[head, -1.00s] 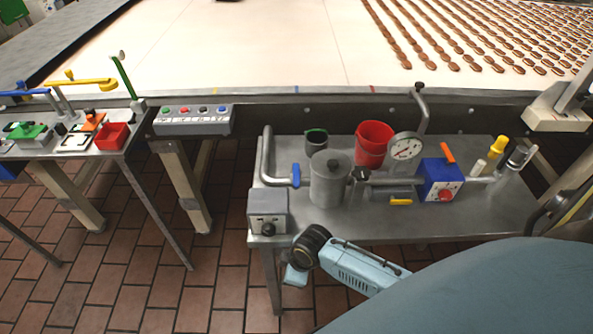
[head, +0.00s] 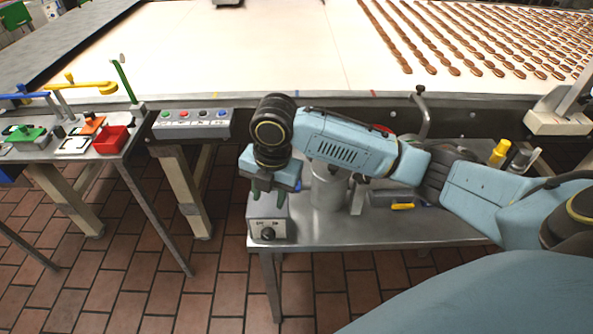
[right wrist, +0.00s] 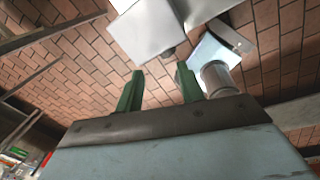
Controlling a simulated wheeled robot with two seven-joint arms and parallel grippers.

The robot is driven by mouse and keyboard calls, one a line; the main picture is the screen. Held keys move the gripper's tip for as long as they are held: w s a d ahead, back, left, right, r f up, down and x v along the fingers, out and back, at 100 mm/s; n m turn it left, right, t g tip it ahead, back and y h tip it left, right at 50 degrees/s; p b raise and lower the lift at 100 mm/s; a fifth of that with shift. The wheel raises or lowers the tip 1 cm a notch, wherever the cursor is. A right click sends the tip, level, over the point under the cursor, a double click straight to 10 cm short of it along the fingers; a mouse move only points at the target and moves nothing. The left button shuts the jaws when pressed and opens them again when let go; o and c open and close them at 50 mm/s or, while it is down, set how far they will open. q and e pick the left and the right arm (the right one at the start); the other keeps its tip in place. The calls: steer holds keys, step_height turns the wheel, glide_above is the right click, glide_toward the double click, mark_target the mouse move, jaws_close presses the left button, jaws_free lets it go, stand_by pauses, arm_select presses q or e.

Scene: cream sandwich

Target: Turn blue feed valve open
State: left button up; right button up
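The blue valve handle (head: 304,185) is mostly hidden behind my right gripper in the head view; only a small blue patch shows just right of it. How far it is turned cannot be told. My right gripper (head: 269,196) points down over the left end of the metal table, just above and behind the grey control box. Its green fingers are apart with nothing held between them; they also show apart in the right wrist view (right wrist: 159,88). The handle cannot be made out clearly in the right wrist view. My left gripper is not in view.
The grey box with a black knob (head: 266,230) stands at the front left table corner. A metal pot (head: 328,190) stands right of the gripper. My right arm hides most of the gauge, red cup and blue pump.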

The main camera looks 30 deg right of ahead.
steer(key=w+d+r+n+h, duration=0.1)
steer(key=w+d+r+n, duration=0.35)
steer(key=d+r, duration=0.55)
steer(key=shift+m+g, duration=0.35)
steer(key=shift+g, duration=0.05)
steer(key=f, duration=0.9)
steer(key=f+b, duration=0.1)
steer(key=f, duration=0.3)
steer(key=shift+w+d+f, duration=0.1)
steer(key=shift+w+f, duration=0.2)
steer(key=shift+w, duration=0.1)
jaws_close()
